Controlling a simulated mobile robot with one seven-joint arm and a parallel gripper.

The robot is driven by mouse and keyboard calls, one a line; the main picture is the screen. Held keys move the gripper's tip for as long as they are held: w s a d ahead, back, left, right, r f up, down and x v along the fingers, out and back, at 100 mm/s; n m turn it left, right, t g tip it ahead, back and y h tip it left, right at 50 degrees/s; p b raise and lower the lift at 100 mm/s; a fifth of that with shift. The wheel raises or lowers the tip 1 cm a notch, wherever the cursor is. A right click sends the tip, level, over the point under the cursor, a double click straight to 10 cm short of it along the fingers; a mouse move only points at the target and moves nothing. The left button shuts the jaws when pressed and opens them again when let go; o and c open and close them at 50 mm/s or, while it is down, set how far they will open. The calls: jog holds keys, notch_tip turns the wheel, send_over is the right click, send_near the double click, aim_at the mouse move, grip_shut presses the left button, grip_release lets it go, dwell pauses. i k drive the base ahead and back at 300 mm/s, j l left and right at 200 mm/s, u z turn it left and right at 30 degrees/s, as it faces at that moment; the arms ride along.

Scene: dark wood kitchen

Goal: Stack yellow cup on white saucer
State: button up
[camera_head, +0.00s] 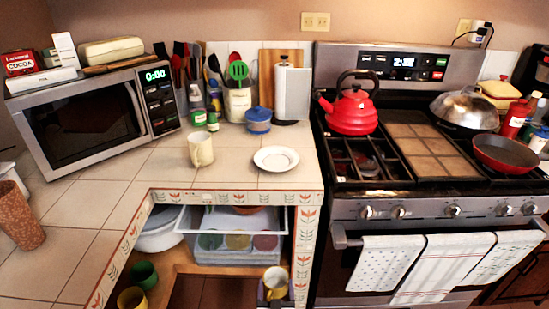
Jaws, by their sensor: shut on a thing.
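The white saucer (276,159) lies flat and empty on the tiled counter, left of the stove. The cup is apart from the saucer. Another yellow cup (132,298) stands on the lower shelf at the bottom left.
A cream mug (201,150) stands left of the saucer, and a blue lidded pot (258,119) behind it. A green cup (143,274) and a clear drawer (236,248) are below the counter (160,170). The counter in front of the saucer is clear.

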aim_at(279, 165)
jog(key=i+l+u, duration=0.15)
jog(key=l+u, duration=0.3)
jog(key=l, duration=0.15)
jog(key=l+u, duration=0.95)
jog(key=l, duration=0.25)
jog(key=k+l+u, duration=0.2)
jog(key=l+u, duration=0.25)
jog(key=l, duration=0.1)
